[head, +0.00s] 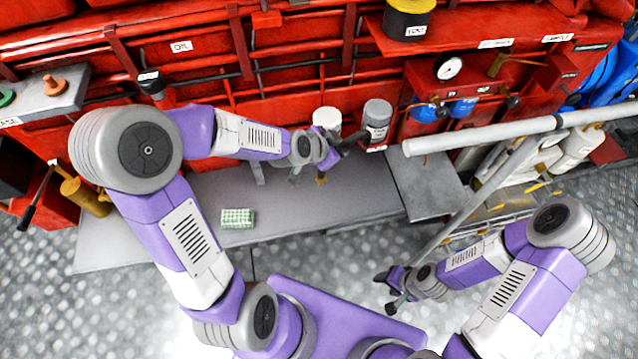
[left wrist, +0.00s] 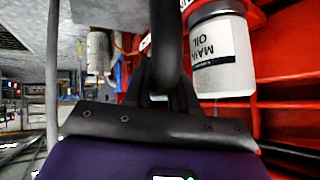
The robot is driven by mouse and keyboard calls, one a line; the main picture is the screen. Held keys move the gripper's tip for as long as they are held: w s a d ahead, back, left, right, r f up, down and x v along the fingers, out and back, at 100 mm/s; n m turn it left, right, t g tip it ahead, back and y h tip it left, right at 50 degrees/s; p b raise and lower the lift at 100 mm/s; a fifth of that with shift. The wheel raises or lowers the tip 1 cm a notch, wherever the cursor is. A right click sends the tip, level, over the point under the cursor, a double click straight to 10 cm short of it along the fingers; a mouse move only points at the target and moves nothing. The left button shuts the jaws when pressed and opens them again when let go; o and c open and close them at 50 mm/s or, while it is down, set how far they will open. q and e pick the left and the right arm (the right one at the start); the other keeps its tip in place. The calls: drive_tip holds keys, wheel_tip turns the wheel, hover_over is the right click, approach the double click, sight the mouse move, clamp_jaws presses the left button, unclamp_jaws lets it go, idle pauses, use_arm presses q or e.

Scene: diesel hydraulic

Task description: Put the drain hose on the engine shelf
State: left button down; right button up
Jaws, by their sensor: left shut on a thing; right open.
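The drain hose shows as a thick dark tube (left wrist: 168,45) between the fingers of my left gripper (left wrist: 160,92) in the left wrist view. In the head view a short dark length of it (head: 355,138) shows beside my left gripper (head: 332,153), over the back of the grey bench. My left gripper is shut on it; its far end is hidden. My right gripper (head: 391,290) is open and empty, low at the right, away from the bench. I cannot tell which surface is the engine shelf; a red ledge (head: 470,40) runs along the engine at upper right.
The grey bench (head: 300,213) carries a green checked block (head: 237,218). A white MAIN OIL canister (left wrist: 222,60) and a grey canister (head: 377,118) stand close to the left gripper. A grey rail (head: 490,134) crosses at right. The bench front is mostly clear.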

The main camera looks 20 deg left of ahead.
use_arm(q)
wheel_tip(320, 180, down, 16)
drive_tip(key=b, duration=0.5)
drive_tip(key=shift+f, duration=0.25)
drive_tip(key=shift+b, duration=0.35)
drive_tip(key=shift+f, duration=0.2)
drive_tip(key=c, duration=0.9)
unclamp_jaws()
drive_tip(key=shift+r, duration=0.1)
